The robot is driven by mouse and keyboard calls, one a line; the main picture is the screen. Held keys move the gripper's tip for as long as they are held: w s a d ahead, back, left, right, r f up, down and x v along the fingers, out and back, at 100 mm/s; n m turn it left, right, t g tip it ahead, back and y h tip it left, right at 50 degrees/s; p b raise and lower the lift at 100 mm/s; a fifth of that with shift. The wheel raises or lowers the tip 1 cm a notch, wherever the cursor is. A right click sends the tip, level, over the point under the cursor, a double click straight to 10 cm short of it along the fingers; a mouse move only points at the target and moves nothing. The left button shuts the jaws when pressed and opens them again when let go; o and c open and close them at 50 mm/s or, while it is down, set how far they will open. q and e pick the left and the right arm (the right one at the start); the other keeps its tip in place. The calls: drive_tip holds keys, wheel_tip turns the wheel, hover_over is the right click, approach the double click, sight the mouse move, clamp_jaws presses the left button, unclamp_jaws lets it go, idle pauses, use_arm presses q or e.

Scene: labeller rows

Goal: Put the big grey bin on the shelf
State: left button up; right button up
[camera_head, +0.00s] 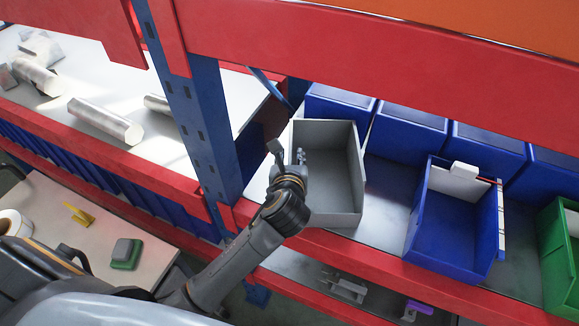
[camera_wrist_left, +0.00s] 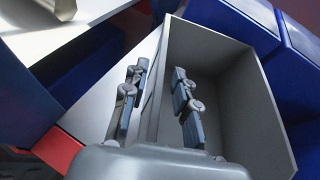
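The big grey bin (camera_head: 326,136) is an empty open box on the grey shelf (camera_head: 385,195) of the rack, just right of the blue upright. It also fills the right of the left wrist view (camera_wrist_left: 243,110). My left gripper (camera_head: 287,153) is at the bin's left wall. In the left wrist view its fingers (camera_wrist_left: 158,105) stand apart, one outside the wall and one inside, with gaps beside the wall. Whether they touch it is hard to tell. My right gripper is in neither view.
A blue bin (camera_head: 445,235) holding a white item stands to the right, then a green bin (camera_head: 556,255). Several blue bins (camera_head: 410,133) line the back. A blue upright (camera_head: 205,130) is close left of the gripper. A red beam (camera_head: 380,55) crosses above.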

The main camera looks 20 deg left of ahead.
use_arm(q)
drive_tip(key=b+v, duration=0.2)
drive_tip(key=v, duration=0.8)
drive_tip(key=shift+s+d+r, duration=0.1)
drive_tip(key=shift+s, duration=0.2)
drive_tip(key=shift+s+d+r, duration=0.15)
drive_tip(key=shift+s, duration=0.2)
